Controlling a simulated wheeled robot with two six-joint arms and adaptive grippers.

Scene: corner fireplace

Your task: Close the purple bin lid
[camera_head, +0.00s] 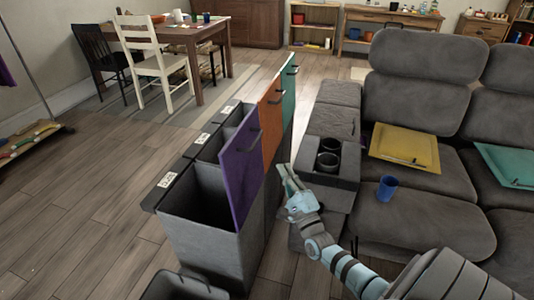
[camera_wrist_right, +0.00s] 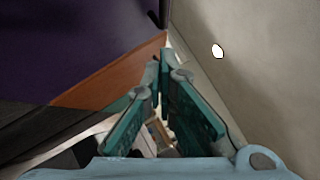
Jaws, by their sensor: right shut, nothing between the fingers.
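The purple bin lid (camera_head: 238,168) stands open, upright, on the right side of the nearest compartment of the dark grey bin unit (camera_head: 205,235). The dark inside of that compartment shows. My right gripper (camera_head: 287,178) is just right of the purple lid, on its outer side, shut and empty; touching cannot be told. In the right wrist view the purple lid (camera_wrist_right: 70,45) fills the upper left, and my shut fingers (camera_wrist_right: 160,65) are below and right of it. My left gripper is not in view.
Orange (camera_head: 271,115) and green (camera_head: 288,88) lids stand open behind the purple one. A grey sofa (camera_head: 415,185) with a cup-holder console (camera_head: 332,160) is close on the right. A blue cup (camera_head: 387,188) stands on the seat. Floor left of the bins is clear.

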